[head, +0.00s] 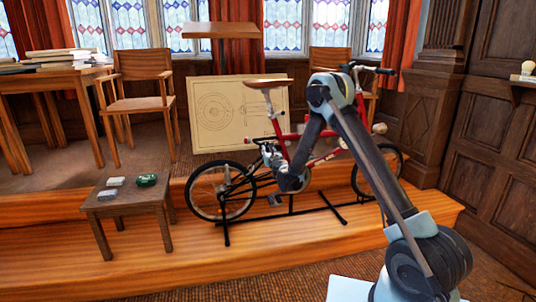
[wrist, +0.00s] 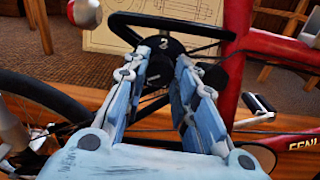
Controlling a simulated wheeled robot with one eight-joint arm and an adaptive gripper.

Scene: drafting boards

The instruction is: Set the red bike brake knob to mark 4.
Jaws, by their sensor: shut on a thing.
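The red bike (head: 318,160) stands upright on a black stand on the wooden step in the head view. In the wrist view its red frame (wrist: 237,22) runs down the right side. A black brake knob (wrist: 163,44) lies between the tips of my gripper (wrist: 166,58), with a small pale mark on it that looks like a 2. My blue fingers are shut on the knob from both sides and hide much of it. In the head view my gripper (head: 268,153) is at the bike's middle, below the saddle, and my arm covers part of the frame.
A small table (head: 128,202) with a green object (head: 147,180) and small blocks stands left of the bike. A drawing board (head: 238,112) leans behind it. A black bar (wrist: 195,30) and cables pass close around the fingers. A pedal (wrist: 258,104) is at right.

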